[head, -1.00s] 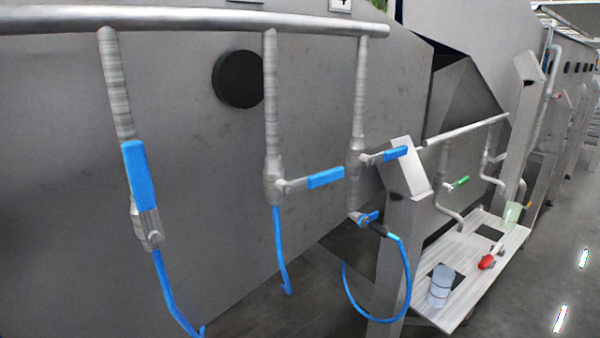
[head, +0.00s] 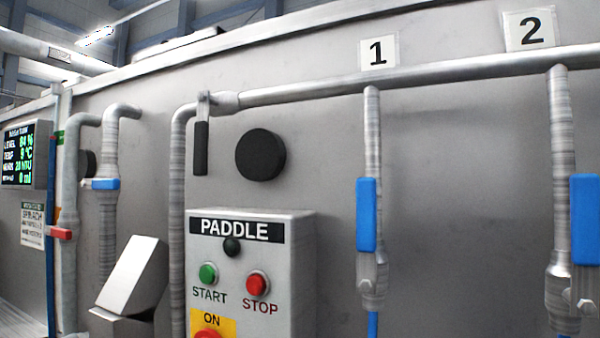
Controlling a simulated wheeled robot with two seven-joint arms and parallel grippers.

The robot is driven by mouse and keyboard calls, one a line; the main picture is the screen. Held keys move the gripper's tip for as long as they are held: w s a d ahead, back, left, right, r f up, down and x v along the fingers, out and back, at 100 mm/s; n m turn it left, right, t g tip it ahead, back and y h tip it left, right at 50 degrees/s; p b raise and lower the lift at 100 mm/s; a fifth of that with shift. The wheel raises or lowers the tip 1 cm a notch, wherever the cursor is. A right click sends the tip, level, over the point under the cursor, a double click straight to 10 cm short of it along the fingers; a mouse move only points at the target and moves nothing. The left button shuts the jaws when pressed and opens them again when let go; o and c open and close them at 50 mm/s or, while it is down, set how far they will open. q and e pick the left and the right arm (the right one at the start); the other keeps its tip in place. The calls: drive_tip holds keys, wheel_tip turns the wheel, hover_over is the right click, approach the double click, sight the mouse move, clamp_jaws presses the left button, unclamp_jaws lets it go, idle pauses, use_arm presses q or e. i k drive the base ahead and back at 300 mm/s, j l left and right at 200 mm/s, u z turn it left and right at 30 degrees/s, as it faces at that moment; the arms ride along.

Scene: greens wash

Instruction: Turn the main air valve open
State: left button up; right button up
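A valve with a black lever (head: 201,148) sits at the left end of the horizontal metal pipe (head: 300,90), where the pipe bends down. Its lever hangs straight down, across the horizontal pipe run. No label naming it the main air valve is visible. Neither of my grippers is in view.
Blue-lever valves hang on drop pipes under signs 1 (head: 377,52) and 2 (head: 530,29); both levers point up along their pipes. A PADDLE control box (head: 298,270) stands below the black lever. Further left are a blue-handled valve (head: 101,184), a red handle (head: 59,233) and a display (head: 18,155).

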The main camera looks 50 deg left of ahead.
sight(201, 126)
drive_tip(key=j+u, duration=0.1)
drive_tip(key=u, duration=0.35)
drive_tip(key=k+j+u, duration=0.1)
drive_tip(key=u, duration=0.4)
drive_tip(key=j+u, duration=0.1)
drive_tip(key=u, duration=0.35)
drive_tip(key=j+u, duration=0.1)
drive_tip(key=u, duration=0.4)
